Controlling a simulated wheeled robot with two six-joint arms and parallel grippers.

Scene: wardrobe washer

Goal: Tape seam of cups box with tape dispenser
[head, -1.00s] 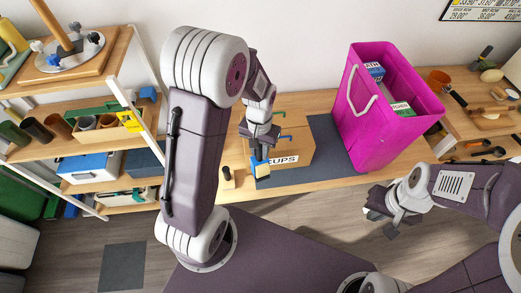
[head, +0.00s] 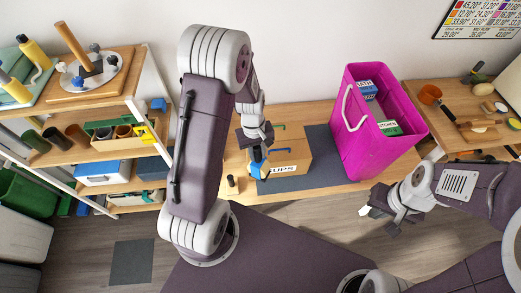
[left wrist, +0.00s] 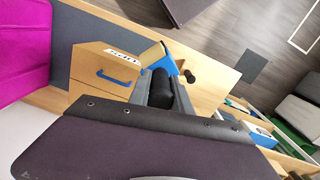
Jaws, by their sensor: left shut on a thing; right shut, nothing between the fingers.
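My left gripper (head: 256,147) is shut on the tape dispenser (head: 259,168), which is blue with a tan roll and a black handle (left wrist: 160,88). The dispenser is at the box's left front corner; I cannot tell whether it touches. My right gripper (head: 378,213) is shut and empty, low in front of the table, far right of the box.
A magenta bag (head: 372,135) with boxes inside stands right of the box, by a dark mat (head: 325,147). A small black-topped item (head: 232,182) stands on the table left of the dispenser. A loaded shelf (head: 100,147) is at the left.

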